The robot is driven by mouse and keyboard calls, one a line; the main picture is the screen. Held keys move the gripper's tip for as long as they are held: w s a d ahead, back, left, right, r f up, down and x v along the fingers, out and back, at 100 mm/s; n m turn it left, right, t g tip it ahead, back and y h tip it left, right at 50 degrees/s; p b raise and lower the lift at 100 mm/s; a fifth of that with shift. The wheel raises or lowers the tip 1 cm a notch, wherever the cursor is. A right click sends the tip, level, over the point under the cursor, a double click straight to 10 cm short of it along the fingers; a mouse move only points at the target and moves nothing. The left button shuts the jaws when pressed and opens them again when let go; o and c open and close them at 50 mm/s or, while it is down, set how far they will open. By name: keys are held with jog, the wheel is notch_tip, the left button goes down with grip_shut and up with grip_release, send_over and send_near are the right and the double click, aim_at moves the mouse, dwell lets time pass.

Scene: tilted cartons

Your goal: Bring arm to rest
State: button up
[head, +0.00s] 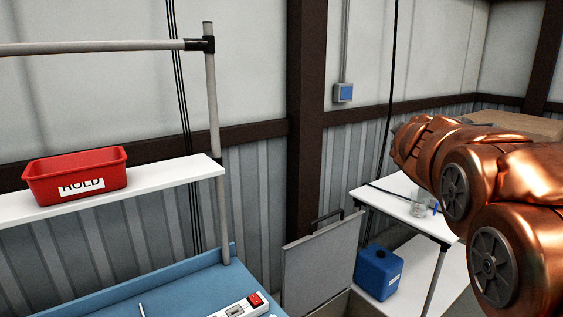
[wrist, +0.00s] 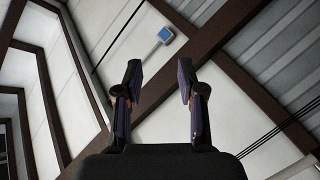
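My gripper (wrist: 160,85) shows in the wrist view with its two dark fingers apart and nothing between them. It points up toward the wall and roof beams. My copper-coloured arm fills the right side of the head view, raised in front of the white table. The gripper itself cannot be made out in the head view.
A red bin (head: 75,178) marked HOLD sits on a white shelf (head: 150,176) at left. Below is a blue bench (head: 185,281) with a power strip (head: 241,306). A white table (head: 395,205) holds a clear glass (head: 419,204). A blue container (head: 378,272) stands below it.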

jog(key=s+f+m+g, duration=0.5)
jog(key=s+f+g, duration=0.3)
jog(key=s+f, duration=1.25)
jog(key=s+a+f+g+y, duration=0.1)
jog(key=s+a+f+g, duration=0.1)
jog(key=s, duration=0.7)
jog(key=s+a+f+g+y, duration=0.2)
jog(key=s+a+f, duration=0.3)
jog(key=s, duration=0.5)
jog(key=s+a+f+g+y, duration=0.2)
jog(key=s+a+f+g, duration=0.2)
jog(key=s, duration=0.6)
jog(key=shift+a+f+b, duration=0.25)
jog(key=shift+a+b, duration=0.1)
jog(key=shift+a, duration=0.45)
